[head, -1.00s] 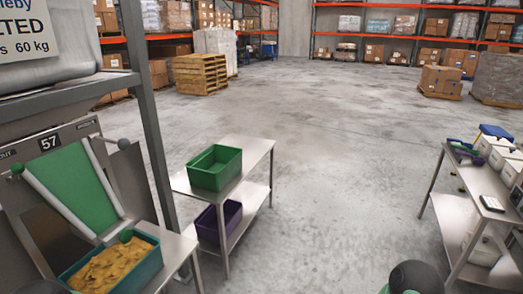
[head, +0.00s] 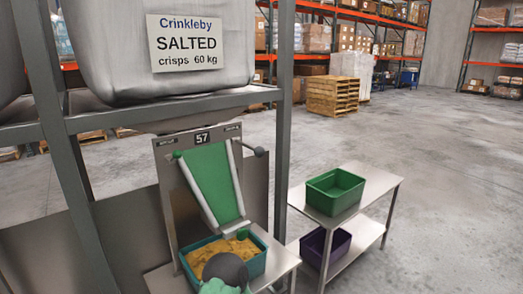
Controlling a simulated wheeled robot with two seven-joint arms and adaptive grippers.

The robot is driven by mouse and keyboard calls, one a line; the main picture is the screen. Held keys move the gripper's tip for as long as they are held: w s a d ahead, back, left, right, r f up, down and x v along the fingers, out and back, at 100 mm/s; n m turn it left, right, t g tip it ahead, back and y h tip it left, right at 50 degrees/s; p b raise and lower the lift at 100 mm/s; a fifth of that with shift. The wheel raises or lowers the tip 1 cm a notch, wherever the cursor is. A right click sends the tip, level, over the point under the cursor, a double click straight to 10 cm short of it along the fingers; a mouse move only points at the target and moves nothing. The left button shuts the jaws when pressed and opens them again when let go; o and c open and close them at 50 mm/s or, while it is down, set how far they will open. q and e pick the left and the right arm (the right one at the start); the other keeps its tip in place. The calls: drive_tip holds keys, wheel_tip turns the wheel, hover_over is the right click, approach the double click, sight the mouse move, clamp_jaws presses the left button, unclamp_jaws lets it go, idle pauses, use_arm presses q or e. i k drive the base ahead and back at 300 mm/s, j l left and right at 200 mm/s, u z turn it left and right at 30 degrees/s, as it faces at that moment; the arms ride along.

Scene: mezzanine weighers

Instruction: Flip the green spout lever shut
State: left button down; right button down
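The weigher station has a grey panel numbered 57 (head: 203,138) and a sloping green chute (head: 212,185) between pale rails. A small green ball knob (head: 177,154) sits at the chute's upper left. A dark ball knob (head: 259,152) on a short arm sticks out at the upper right. Another green ball (head: 242,233) is at the chute's lower right end. I cannot tell for sure which one is the spout lever. A teal tray (head: 257,266) of yellow crisps (head: 208,252) stands under the chute, partly hidden by a dark rounded part of mine.
A grey upright post stands between the weigher and a steel side table (head: 374,184). The table holds a green bin (head: 335,192), with a purple bin (head: 313,248) on its lower shelf. A large sack labelled salted crisps (head: 135,50) rests on the frame above. Open floor lies right.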

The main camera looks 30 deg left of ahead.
sight(178, 155)
drive_tip(key=u, duration=1.65)
